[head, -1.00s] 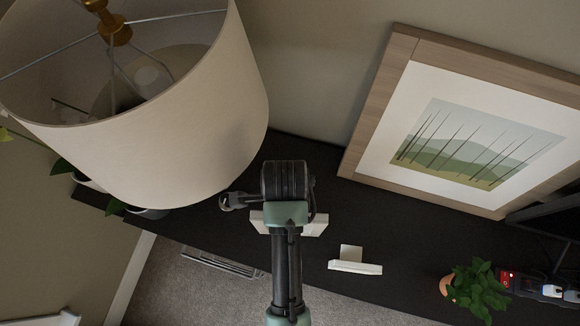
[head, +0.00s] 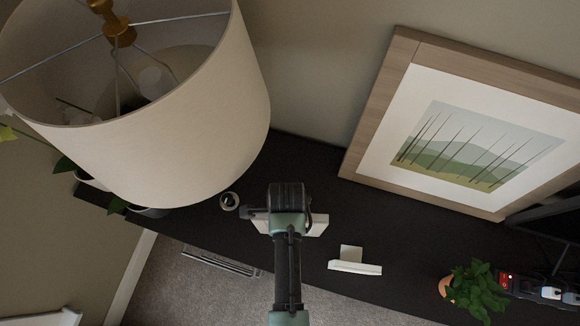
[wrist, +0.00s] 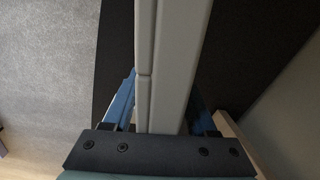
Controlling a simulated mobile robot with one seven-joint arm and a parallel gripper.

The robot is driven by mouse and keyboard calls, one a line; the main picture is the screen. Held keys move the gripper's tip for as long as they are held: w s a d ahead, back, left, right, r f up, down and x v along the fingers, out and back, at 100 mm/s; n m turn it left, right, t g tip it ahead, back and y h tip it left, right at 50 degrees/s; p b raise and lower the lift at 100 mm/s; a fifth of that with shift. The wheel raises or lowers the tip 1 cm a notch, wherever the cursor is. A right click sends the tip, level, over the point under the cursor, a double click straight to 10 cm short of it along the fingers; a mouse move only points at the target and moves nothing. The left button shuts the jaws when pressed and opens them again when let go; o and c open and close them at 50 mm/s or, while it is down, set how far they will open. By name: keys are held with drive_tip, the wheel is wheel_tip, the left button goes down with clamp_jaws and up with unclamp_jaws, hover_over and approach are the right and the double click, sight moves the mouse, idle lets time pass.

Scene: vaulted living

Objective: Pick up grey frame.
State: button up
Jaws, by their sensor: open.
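A pale grey frame (head: 318,225) lies on the dark tabletop beneath my wrist in the head view, its middle hidden by my arm. In the wrist view, a long light grey piece with a seam, which looks like this frame (wrist: 172,65), runs between the blue-sided fingers of my gripper (wrist: 162,108). The gripper is open, with a finger on either side of the piece. I cannot tell whether either finger touches it. The fingertips are hidden in the head view.
A similar pale object (head: 355,267) lies to the right. A large lampshade (head: 190,130) hangs close on the left. A wood-framed picture (head: 395,75) leans at the wall. A small round object (head: 229,201) and a potted plant (head: 475,285) are on the dark table (head: 400,235).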

idle(0.3)
clamp_jaws()
idle(1.3)
